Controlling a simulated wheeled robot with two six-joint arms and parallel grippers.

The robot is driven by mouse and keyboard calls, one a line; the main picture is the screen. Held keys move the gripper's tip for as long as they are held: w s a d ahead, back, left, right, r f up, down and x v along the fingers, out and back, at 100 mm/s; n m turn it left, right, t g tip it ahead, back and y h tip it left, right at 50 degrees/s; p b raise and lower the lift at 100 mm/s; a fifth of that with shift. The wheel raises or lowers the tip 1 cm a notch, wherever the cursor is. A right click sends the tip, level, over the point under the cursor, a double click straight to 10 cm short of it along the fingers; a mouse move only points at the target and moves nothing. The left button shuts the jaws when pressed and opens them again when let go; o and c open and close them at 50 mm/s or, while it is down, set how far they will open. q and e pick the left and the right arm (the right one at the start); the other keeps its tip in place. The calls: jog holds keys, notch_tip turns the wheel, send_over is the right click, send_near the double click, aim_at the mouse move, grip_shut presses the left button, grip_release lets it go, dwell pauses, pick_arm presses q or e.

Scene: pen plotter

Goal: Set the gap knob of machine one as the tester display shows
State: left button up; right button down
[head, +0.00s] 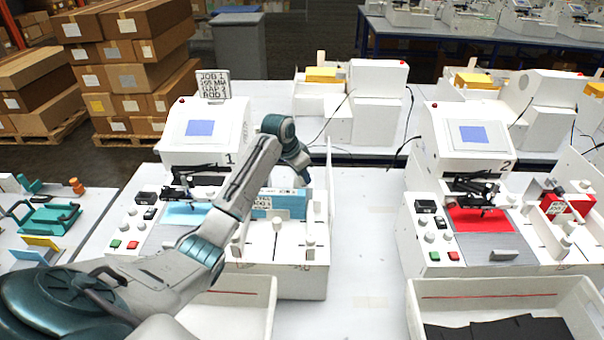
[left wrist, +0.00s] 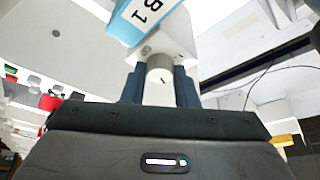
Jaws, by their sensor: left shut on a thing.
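Machine one (head: 203,135), a white unit with a blue screen and the number 1, stands left of centre. A sign (head: 213,86) above it reads JOB 1 and a GAP line that looks like 2. My left gripper (head: 303,180) reaches down at its right side, behind a blue lettered card (head: 280,204). In the left wrist view its dark fingers are shut on a pale round knob (left wrist: 160,75) with a short dark mark. The knob sits on a white block (left wrist: 165,45) below the blue card (left wrist: 137,18). The head view hides the knob. My right gripper is not in view.
Machine two (head: 468,135), with a red sheet (head: 478,219), stands to the right. White bins (head: 240,291) stand in front of the machines. Green and red buttons (head: 115,244) sit on machine one's left panel. The table strip between the machines is mostly clear.

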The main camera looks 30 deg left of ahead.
pick_arm(q)
jog(key=shift+r, duration=0.1)
jog(key=o, duration=1)
jog(key=shift+s+a+r+b, duration=0.1)
jog(key=shift+r+b, duration=0.2)
jog(key=shift+b+v, duration=1.9)
jog(key=shift+v, duration=3.15)
jog(key=shift+f, duration=0.1)
